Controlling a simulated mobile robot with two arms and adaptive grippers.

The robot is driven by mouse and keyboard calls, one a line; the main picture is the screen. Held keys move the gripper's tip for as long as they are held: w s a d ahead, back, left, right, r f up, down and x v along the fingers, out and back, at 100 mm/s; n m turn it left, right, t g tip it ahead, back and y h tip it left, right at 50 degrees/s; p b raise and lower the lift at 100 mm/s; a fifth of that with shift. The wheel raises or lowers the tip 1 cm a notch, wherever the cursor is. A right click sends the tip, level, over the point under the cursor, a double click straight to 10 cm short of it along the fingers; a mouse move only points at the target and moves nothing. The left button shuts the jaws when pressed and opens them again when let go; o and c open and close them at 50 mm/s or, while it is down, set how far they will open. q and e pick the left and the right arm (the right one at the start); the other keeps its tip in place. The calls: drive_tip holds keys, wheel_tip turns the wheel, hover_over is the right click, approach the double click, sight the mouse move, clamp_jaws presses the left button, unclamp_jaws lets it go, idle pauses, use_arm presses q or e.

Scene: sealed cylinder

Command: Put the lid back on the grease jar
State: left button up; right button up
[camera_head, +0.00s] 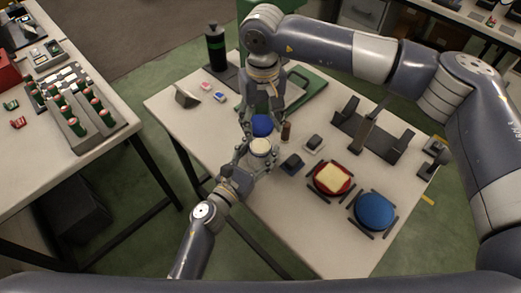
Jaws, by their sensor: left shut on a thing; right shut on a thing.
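The grease jar (260,148) shows a pale cream top near the middle of the table. My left gripper (256,151) comes from the lower left and is shut around the jar; its fingers hide most of the jar's side. The blue lid (262,128) shows just behind the jar's top in the picture. My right gripper (261,118) reaches down from above and is shut on the lid. The lid appears apart from the jar's opening, but I cannot tell the exact height between them.
A brown bottle (286,131) stands close right of the lid. Small dark blocks (292,163) lie right of the jar. A red round item with a yellow top (332,178), a blue round item (375,211) and a dark rack (372,135) occupy the right side. The table's front left is clear.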

hover_over(262, 150)
drive_tip(key=shift+w+f, duration=0.15)
drive_tip(key=shift+f, duration=1.1)
drive_tip(key=shift+w+f, duration=0.15)
drive_tip(key=shift+f, duration=1.05)
drive_tip(key=shift+f, duration=0.9)
drive_tip(key=shift+f, duration=0.55)
drive_tip(key=shift+s+f, duration=0.15)
drive_tip(key=shift+f, duration=0.25)
drive_tip(key=shift+r, duration=0.15)
drive_tip(key=shift+c, duration=0.2)
drive_tip(key=shift+a+r, duration=0.1)
drive_tip(key=shift+r, duration=0.2)
drive_tip(key=shift+c, duration=0.6)
drive_tip(key=shift+r, duration=0.45)
